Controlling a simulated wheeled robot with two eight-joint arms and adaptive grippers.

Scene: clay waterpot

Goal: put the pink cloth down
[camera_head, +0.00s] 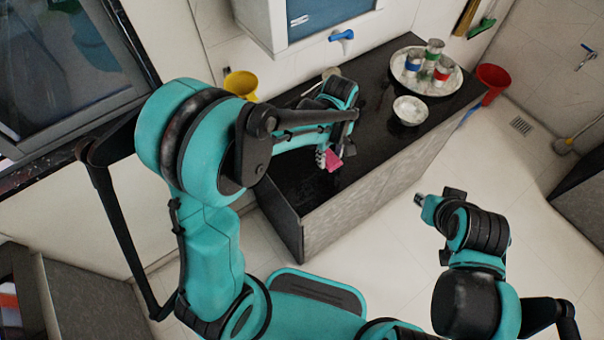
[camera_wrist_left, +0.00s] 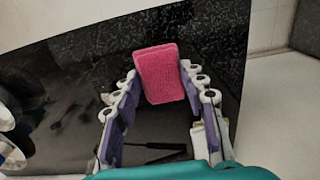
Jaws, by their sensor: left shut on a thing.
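The pink cloth (camera_wrist_left: 160,74) is a small folded block between the fingertips of my left gripper (camera_wrist_left: 158,95) in the left wrist view. The gripper is shut on it. In the head view the cloth (camera_head: 333,161) shows as a small pink patch at the end of my left gripper (camera_head: 326,157), over the black counter (camera_head: 375,130) near its front edge. Whether the cloth touches the counter I cannot tell. My right arm is at the lower right of the head view, over the floor; its fingers are not clearly seen.
A round tray (camera_head: 453,84) with several cups stands at the counter's far end. A white bowl (camera_head: 411,110) stands in front of it. A red bucket (camera_head: 492,82) is beyond the counter and a yellow bucket (camera_head: 241,84) at its left. A blue tap (camera_head: 342,36) is above the counter.

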